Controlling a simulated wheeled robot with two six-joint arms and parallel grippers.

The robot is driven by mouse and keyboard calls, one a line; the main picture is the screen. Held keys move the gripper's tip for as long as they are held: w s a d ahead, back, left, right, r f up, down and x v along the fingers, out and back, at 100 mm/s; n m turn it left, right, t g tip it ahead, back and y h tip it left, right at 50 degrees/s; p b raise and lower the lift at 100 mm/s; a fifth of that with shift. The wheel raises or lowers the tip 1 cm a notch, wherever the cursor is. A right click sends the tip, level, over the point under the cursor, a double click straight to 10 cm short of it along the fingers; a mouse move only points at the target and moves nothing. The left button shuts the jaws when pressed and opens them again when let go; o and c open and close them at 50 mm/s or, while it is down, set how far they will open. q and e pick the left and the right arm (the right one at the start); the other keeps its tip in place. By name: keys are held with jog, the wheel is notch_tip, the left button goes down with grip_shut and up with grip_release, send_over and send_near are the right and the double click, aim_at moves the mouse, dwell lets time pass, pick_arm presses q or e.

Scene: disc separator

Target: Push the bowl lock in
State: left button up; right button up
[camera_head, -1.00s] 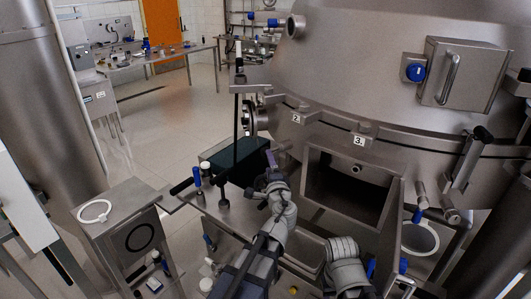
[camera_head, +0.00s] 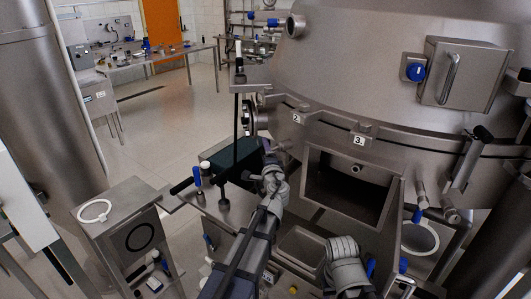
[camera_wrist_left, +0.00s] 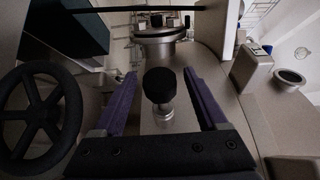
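My left gripper (camera_head: 266,146) reaches in close to the side of the big steel separator, beside the dark box. In the left wrist view its two purple fingers (camera_wrist_left: 160,100) are spread apart. A round black knob on a short metal stem (camera_wrist_left: 160,85) stands between them, with gaps visible on both sides. It looks like the bowl lock, but no label confirms this. In the head view this knob is hidden or too small to pick out. Part of my right arm shows at the bottom, but its gripper does not show.
A black handwheel (camera_wrist_left: 40,115) is close to the left finger in the left wrist view. The separator's steel housing (camera_head: 390,80) and an open square chute (camera_head: 350,190) are to the right. The dark box (camera_head: 234,160) stands left of my left arm.

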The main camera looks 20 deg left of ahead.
pick_arm(q)
grip_shut()
dwell(0.4)
dwell(0.9)
